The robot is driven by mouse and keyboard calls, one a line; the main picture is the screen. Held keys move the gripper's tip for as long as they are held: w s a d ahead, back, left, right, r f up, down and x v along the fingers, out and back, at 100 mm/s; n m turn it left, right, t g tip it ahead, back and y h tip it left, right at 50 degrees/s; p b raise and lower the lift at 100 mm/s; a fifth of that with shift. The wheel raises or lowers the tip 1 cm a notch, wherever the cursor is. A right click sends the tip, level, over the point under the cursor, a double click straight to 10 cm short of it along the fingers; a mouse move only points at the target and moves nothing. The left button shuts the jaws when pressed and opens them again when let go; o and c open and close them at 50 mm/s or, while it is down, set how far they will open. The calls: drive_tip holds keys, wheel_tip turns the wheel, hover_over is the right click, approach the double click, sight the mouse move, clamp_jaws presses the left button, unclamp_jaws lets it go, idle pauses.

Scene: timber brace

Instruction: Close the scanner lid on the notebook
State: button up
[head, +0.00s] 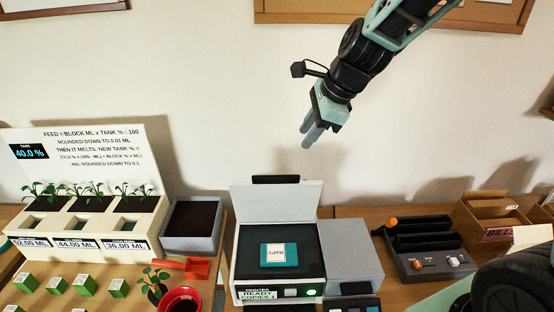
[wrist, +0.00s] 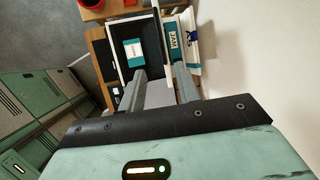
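The scanner (head: 280,280) stands on the table with its pale lid (head: 272,200) open and upright at the back. The teal notebook (head: 279,254), with a white label, lies on the dark scanner bed. In the wrist view the notebook (wrist: 134,52) lies on the bed beyond my fingers. My gripper (head: 310,132) hangs in the air above and behind the raised lid, apart from it. In the wrist view its two fingers (wrist: 159,76) are spread with nothing between them.
A grey box (head: 353,265) adjoins the scanner's right side. A planter with seedlings (head: 85,215) and a soil tray (head: 192,225) stand left. A black-slotted device (head: 428,245) is at right. In the wrist view, a teal item labelled JAM (wrist: 173,40) is beside the bed.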

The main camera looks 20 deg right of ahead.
sight(278, 176)
drive_tip(key=p+x, duration=0.2)
drive_tip(key=x, duration=1.5)
drive_tip(key=shift+f, duration=0.2)
clamp_jaws()
